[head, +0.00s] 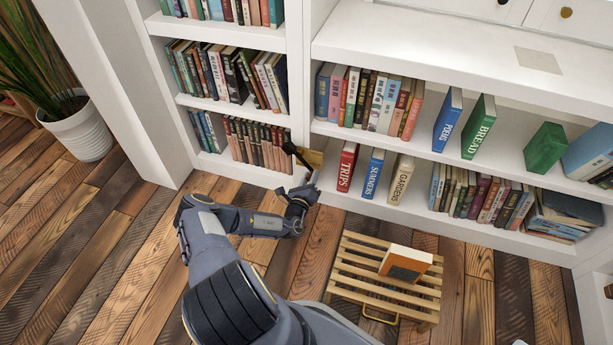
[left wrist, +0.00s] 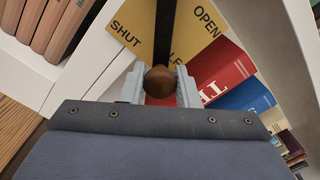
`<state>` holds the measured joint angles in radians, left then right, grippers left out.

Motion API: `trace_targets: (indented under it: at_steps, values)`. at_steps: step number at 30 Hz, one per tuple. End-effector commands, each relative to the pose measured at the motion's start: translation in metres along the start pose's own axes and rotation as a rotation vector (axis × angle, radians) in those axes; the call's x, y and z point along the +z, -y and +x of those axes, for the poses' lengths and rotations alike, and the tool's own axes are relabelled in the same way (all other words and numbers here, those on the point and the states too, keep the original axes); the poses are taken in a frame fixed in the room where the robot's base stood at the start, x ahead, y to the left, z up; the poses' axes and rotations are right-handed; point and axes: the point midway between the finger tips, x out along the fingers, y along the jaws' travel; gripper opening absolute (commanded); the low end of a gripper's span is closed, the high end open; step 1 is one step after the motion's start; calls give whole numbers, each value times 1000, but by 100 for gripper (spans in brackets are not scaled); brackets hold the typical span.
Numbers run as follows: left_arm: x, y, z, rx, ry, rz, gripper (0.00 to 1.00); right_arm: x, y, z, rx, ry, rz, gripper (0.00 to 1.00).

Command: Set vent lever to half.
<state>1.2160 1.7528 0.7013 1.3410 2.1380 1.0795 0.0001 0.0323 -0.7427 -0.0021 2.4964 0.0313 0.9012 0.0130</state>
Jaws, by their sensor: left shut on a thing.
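The vent lever has a black shaft (left wrist: 165,32) and a round brown knob (left wrist: 160,80) in the left wrist view. Its yellow plate (left wrist: 118,24) reads SHUT at left and OPEN at right. Between them a partly hidden label shows what looks like "LF", and the shaft passes over it. My left gripper (left wrist: 160,92) is shut on the knob, one finger on each side. In the head view the plate (head: 315,158) is at the lower shelf's left end, with my left gripper (head: 307,183) just in front. My right gripper is not in view.
Red TRIPS (head: 347,167), blue SUMMERS (head: 373,174) and pale GARDENS (head: 401,180) books stand right of the plate. A slatted wooden stool (head: 352,272) bearing an orange book (head: 406,262) stands on the plank floor. A potted plant (head: 82,132) is at far left.

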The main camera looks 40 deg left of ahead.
Motion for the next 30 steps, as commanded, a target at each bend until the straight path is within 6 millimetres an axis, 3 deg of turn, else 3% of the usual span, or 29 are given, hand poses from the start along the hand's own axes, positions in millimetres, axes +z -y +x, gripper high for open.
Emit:
trace_targets:
  at_steps: [22, 23, 27, 30]
  values:
    - [-2, 8, -1, 0, -5, -98, 0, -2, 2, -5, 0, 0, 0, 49]
    - [-2, 8, -1, 0, -5, -98, 31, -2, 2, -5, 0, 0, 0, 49]
    - [-1, 8, -1, 0, -4, -97, 48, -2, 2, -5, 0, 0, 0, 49]
    - [-1, 8, -1, 0, -3, -97, 48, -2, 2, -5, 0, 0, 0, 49]
